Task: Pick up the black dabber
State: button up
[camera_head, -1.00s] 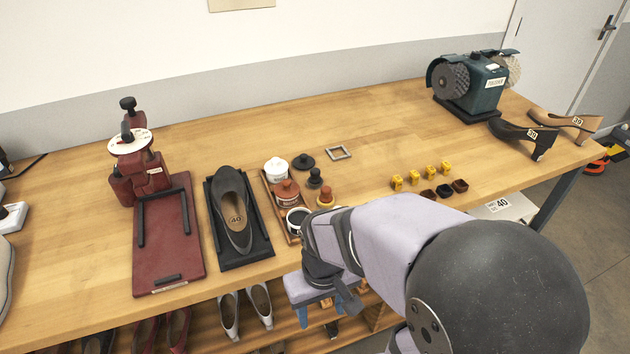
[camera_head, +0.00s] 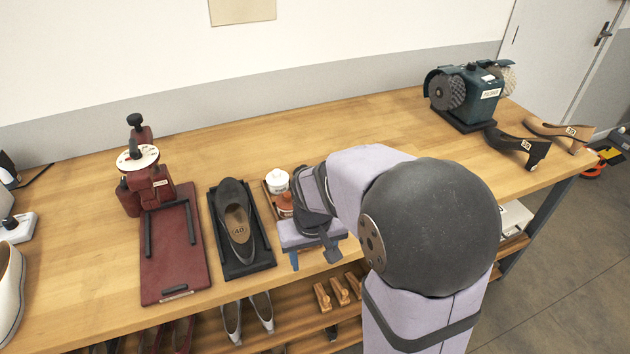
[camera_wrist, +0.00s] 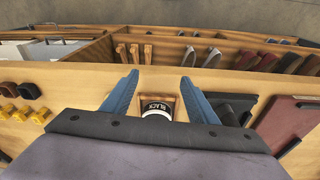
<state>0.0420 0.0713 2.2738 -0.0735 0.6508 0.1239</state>
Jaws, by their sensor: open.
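The black dabber is in neither view now; in the head view my arm covers the spot where the small dabbers stood. My gripper (camera_head: 314,258) is at the bench's front edge, its two blue fingers apart and pointing down. In the wrist view, the fingers of my gripper (camera_wrist: 160,98) stand wide apart with nothing held between them. A white jar labelled BLACK (camera_wrist: 156,110) with dark contents shows between them, in a wooden tray (camera_wrist: 144,75); its lower part is hidden by the gripper body.
A shoe marked 40 (camera_head: 236,215) lies on a black tray (camera_head: 250,270). Yellow blocks (camera_wrist: 22,113) show at the wrist view's left.

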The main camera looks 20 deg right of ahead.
jog(key=w+d+r+m+t+h+p, duration=0.1)
jog(key=w+d+r+p, duration=0.25)
jog(key=w, duration=0.45)
jog(key=w+d+r+m+t+p, duration=0.1)
jog(key=w+d+r+p, duration=0.15)
jog(key=w+r, duration=0.45)
jog(key=shift+m, duration=0.7)
jog(key=shift+w+d+f+p, duration=0.75)
jog(key=shift+w+f, duration=0.55)
jog(key=shift+f, duration=0.55)
jog(key=shift+w+d+f+p, duration=0.4)
jog(key=shift+w+f+p, duration=0.75)
jog(key=shift+f, duration=0.75)
jog(key=shift+w+d+f+p, duration=0.65)
jog(key=shift+w+f, duration=0.8)
jog(key=shift+f, duration=0.4)
jog(key=c, duration=1.1)
jog(key=shift+r, duration=0.15)
jog(key=shift+c, duration=0.2)
notch_tip(320, 180, up, 10)
jog(key=b, duration=0.3)
